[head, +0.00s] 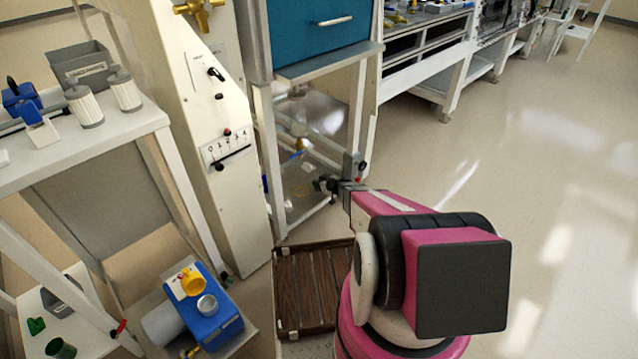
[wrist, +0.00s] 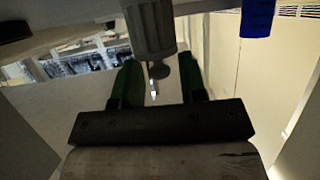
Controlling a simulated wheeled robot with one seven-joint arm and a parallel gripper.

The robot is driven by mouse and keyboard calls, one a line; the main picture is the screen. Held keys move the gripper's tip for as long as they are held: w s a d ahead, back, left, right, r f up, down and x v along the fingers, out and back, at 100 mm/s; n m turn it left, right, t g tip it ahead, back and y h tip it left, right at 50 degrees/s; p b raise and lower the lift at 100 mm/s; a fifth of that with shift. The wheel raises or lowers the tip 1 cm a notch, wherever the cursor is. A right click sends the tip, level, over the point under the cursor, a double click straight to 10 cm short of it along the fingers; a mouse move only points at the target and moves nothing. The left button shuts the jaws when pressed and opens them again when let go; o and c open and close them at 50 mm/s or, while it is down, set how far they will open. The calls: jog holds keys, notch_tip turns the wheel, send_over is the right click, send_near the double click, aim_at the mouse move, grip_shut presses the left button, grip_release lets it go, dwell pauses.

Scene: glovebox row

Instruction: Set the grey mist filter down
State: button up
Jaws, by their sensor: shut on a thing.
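My gripper (head: 330,185) reaches left, low in front of the open frame under the blue cabinet. In the wrist view its two green fingers (wrist: 157,85) are shut on a grey, ribbed, round-bodied thing, which I take for the grey mist filter (wrist: 153,30). Its body sticks out past the fingertips, and a narrower part with a small bright tip shows between the fingers. In the head view the held thing is a small dark shape at the fingertips, too small to make out. It is held up in the air, apart from the floor.
A brown slatted crate (head: 305,290) stands on the floor below my arm. A blue box (head: 212,310) with a yellow cup is left of it. Two pale ribbed canisters (head: 85,106) and a grey bin (head: 85,66) stand on the left table. The floor at right is clear.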

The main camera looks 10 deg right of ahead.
jog(key=o, duration=0.9)
jog(key=shift+f, duration=0.1)
